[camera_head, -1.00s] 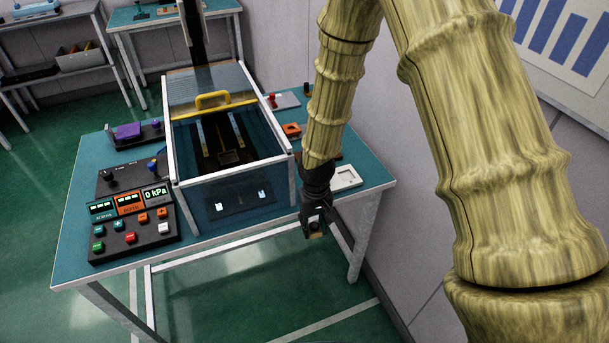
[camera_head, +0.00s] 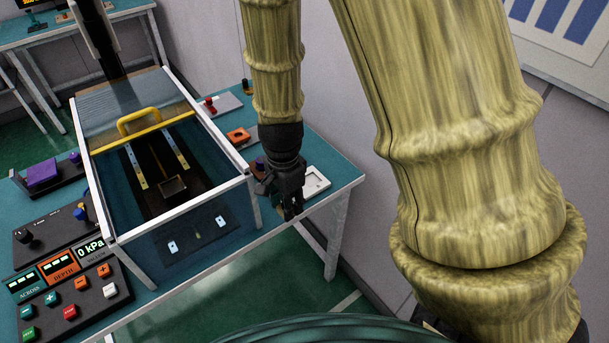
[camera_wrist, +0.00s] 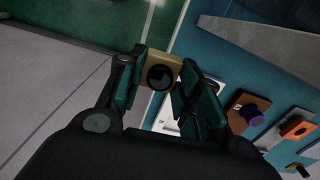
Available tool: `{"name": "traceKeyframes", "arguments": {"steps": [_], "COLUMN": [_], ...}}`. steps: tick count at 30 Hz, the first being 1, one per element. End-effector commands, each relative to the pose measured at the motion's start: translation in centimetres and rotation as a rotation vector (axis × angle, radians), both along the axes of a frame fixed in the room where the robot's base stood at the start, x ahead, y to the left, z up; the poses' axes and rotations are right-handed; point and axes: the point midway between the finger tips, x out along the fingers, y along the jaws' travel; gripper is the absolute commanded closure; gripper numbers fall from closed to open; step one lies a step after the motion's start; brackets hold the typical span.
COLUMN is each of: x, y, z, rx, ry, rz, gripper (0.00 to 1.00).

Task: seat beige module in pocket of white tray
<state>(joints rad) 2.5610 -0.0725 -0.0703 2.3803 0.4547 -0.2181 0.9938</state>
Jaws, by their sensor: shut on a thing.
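My gripper (camera_head: 291,210) is at the front right edge of the teal table, just in front and to the left of the white tray (camera_head: 317,181). In the wrist view the gripper (camera_wrist: 158,75) is shut on a beige module (camera_wrist: 173,61), a small block with a dark round lens-like face, held between the teal finger pads. The white tray (camera_wrist: 167,121) shows partly behind the fingers, apart from the module. The module is mostly hidden by the fingers in the head view. The tray's pocket is largely covered in the wrist view.
A clear-walled chamber (camera_head: 120,240) with a yellow handle (camera_head: 139,121) stands left of my gripper. An orange fixture (camera_head: 239,136) and a red-knobbed one (camera_head: 212,103) lie behind the tray. A button panel (camera_head: 66,293) is at the left. Open floor lies before the table edge.

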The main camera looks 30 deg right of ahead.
Motion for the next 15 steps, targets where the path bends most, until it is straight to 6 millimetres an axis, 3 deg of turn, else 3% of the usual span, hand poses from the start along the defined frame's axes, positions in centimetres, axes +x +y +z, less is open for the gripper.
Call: {"name": "traceKeyframes", "arguments": {"steps": [5, 15], "x": [0.7, 4.6], "y": [-0.9, -6.3], "z": [0.2, -0.4], "rx": [0.002, 0.002], "ry": [-0.003, -0.004], "rz": [-0.038, -0.032], "gripper": [0.89, 0.89]}}
